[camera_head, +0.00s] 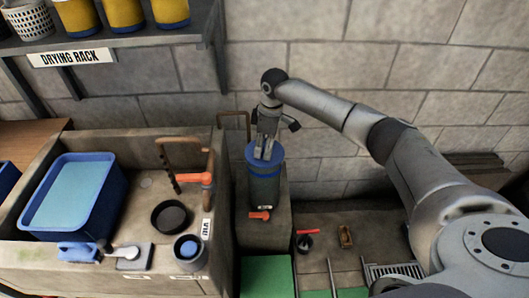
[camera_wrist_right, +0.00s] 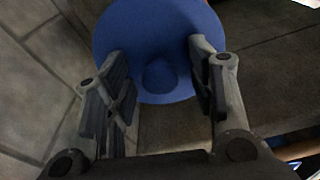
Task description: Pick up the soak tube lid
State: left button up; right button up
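My right gripper (camera_head: 264,155) comes from above and points down at the lid. In the wrist view my right gripper (camera_wrist_right: 156,88) is open, with one finger on each side of the knob and a gap to both. My left gripper is out of view.
The stone sink (camera_head: 150,185) at left holds a blue tub of water (camera_head: 75,190), a dark round pan (camera_head: 171,216) and copper piping. A red-handled valve (camera_head: 260,216) sits low on the tube's front. A shelf labelled drying rack (camera_head: 72,58) hangs upper left.

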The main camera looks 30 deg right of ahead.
jog(key=shift+s, duration=0.1)
grip_shut()
